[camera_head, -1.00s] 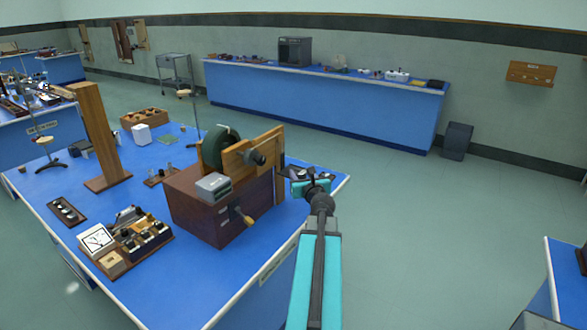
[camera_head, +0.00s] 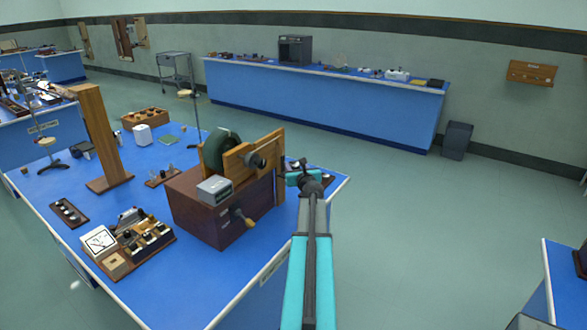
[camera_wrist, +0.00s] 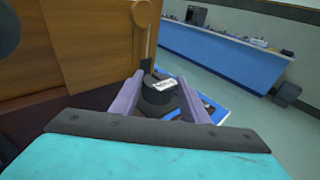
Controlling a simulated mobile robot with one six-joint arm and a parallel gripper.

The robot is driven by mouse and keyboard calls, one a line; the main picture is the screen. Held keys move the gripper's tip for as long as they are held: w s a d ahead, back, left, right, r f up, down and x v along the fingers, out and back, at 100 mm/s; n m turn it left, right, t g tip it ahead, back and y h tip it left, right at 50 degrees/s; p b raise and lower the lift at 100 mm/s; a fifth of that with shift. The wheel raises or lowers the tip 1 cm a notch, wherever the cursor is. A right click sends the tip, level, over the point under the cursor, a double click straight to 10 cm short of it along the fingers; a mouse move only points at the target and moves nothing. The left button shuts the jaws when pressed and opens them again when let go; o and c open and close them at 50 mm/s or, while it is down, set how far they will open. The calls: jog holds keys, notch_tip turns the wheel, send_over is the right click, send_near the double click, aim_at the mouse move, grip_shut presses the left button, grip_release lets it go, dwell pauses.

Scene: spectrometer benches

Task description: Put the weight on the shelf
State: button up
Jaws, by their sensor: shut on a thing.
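The weight (camera_wrist: 158,98) is a dark, round, stepped block with a white label, seen in the wrist view. It sits between the two purple-grey fingers of my gripper (camera_wrist: 160,78), which is shut on it. A thin upright rod shows just above and behind it. In the head view my gripper (camera_head: 301,177) is by the right side of the wooden apparatus (camera_head: 225,205), over the bench's right end; the weight cannot be made out there. A small wooden ledge or board (camera_head: 531,72) is on the far wall; I cannot tell if it is the shelf.
The apparatus's wooden panel (camera_wrist: 90,45) stands close on the left of my gripper. The blue bench (camera_head: 70,185) also bears a tall wooden post (camera_head: 97,135) and an instrument board (camera_head: 130,240). A long bench (camera_head: 320,100) stands behind, with open floor (camera_head: 420,200) between.

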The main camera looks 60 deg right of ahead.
aim_at(293, 162)
jog(key=shift+p+x, duration=0.4)
jog(key=shift+x, duration=1.4)
jog(key=shift+r, duration=0.15)
jog(key=shift+w+d, duration=0.3)
jog(key=shift+d, duration=0.05)
jog(key=shift+f, duration=1.8)
jog(key=shift+f, duration=0.1)
jog(key=o, duration=1.5)
jog(key=shift+c, duration=0.2)
